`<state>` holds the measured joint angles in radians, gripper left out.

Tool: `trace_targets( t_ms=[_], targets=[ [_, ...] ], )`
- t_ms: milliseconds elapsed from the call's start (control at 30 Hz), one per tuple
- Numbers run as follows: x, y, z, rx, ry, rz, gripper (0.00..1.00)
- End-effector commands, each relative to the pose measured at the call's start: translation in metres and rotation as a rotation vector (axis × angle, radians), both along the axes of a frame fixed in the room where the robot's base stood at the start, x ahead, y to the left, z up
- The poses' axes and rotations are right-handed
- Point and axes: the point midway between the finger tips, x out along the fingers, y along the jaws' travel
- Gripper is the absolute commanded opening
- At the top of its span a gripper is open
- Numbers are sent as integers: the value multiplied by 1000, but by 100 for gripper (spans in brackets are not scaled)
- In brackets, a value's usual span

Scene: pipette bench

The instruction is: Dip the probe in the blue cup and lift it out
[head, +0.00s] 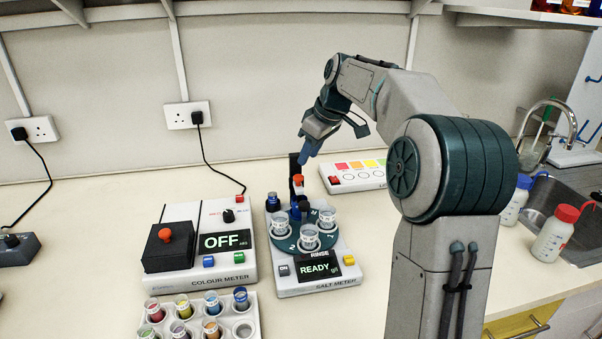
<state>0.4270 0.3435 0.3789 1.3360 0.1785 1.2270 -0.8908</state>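My gripper (306,158) points down over the back of the salt meter (318,285), beside a dark upright post (293,163). Its fingertips are small, and I cannot tell whether they are open or closed on anything. Just below them is an orange-topped piece (298,180) that may be the probe; I cannot tell whether they touch. The meter's round turntable (287,243) carries several clear cups, one at front (309,237). A dark blue capped piece (272,202) stands at its back left. A vial with blue contents (240,298) sits in the white rack; I cannot tell which vessel is the blue cup.
The salt meter display reads READY. The colour meter (187,274) on its left reads OFF. The white rack (254,328) of coloured vials is in front. A panel with coloured squares (335,185) lies behind right. Wash bottles (552,235) and a sink (565,197) are at right.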

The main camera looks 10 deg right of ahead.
Motion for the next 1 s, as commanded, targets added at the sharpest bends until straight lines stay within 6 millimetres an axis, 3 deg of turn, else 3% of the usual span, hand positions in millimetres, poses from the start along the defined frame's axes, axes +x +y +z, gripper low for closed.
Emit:
trace_targets(
  t_ms=[100,300,500,767,900,1000],
  targets=[
    [6,7,-25,1,4,0,33],
    [15,15,-52,0,2,-1,33],
    [19,18,-64,0,0,-1,33],
    [19,18,-64,0,0,-1,33],
    [19,18,-64,0,0,-2,0],
    [19,18,-64,0,0,-2,0]
  ],
)
